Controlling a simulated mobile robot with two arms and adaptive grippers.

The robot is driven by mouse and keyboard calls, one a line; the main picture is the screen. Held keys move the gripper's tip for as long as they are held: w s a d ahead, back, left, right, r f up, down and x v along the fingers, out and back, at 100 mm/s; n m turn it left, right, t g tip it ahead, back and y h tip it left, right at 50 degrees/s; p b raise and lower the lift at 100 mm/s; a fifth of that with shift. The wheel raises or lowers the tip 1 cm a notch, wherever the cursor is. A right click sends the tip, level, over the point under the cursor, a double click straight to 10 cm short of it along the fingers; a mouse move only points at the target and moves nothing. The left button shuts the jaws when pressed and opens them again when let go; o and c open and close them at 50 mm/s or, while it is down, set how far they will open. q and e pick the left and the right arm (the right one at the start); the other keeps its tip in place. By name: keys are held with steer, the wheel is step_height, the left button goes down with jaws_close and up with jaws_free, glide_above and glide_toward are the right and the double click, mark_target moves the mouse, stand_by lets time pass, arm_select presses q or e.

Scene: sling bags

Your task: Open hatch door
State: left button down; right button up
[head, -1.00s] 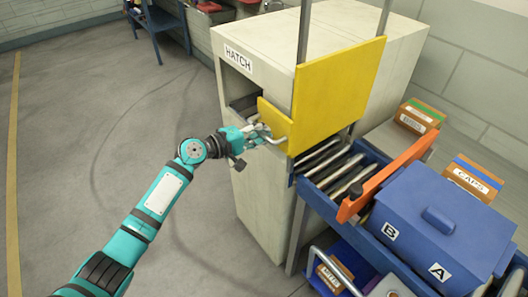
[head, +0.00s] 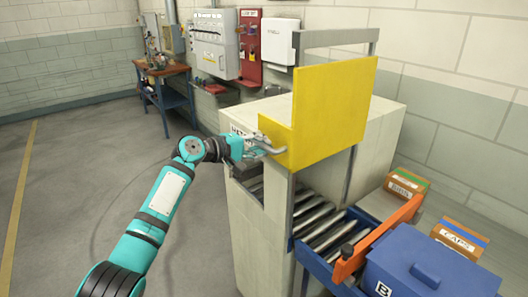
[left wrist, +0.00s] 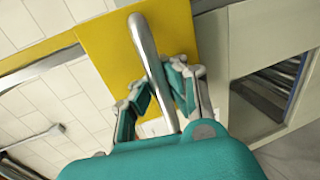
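The yellow hatch door (head: 335,110) stands raised between its upright metal rails, with the roller opening uncovered below it. Its bent metal handle (head: 266,147) sticks out from a side flange on the left. My left gripper (head: 255,147) is at this handle, its arm reaching in from the lower left. In the left wrist view, the handle bar (left wrist: 149,50) passes between the two fingers (left wrist: 160,92), which are closed in around it, with the yellow door (left wrist: 105,55) behind. The fingertip contact is partly hidden. My right gripper is not in view.
A pale hatch cabinet (head: 258,225) stands under and behind the door. Metal rollers (head: 318,225) lead to an orange bar (head: 375,240) and a blue lidded bin (head: 430,275). Labelled boxes (head: 460,237) sit at the right. The floor at left is clear.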

arm_select(q)
steer(key=shift+a+f, duration=0.15)
steer(key=c, duration=1.4)
jaws_free()
steer(key=shift+s+a+r, duration=0.2)
steer(key=shift+s+a, duration=0.05)
steer(key=shift+a, duration=0.05)
steer(key=shift+o, duration=0.6)
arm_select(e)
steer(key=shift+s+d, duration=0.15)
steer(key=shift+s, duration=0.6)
arm_select(q)
steer(key=shift+w+d, duration=0.1)
steer(key=shift+d, duration=0.1)
steer(key=v, duration=1.2)
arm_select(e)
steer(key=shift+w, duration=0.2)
arm_select(q)
steer(key=shift+f, duration=0.1)
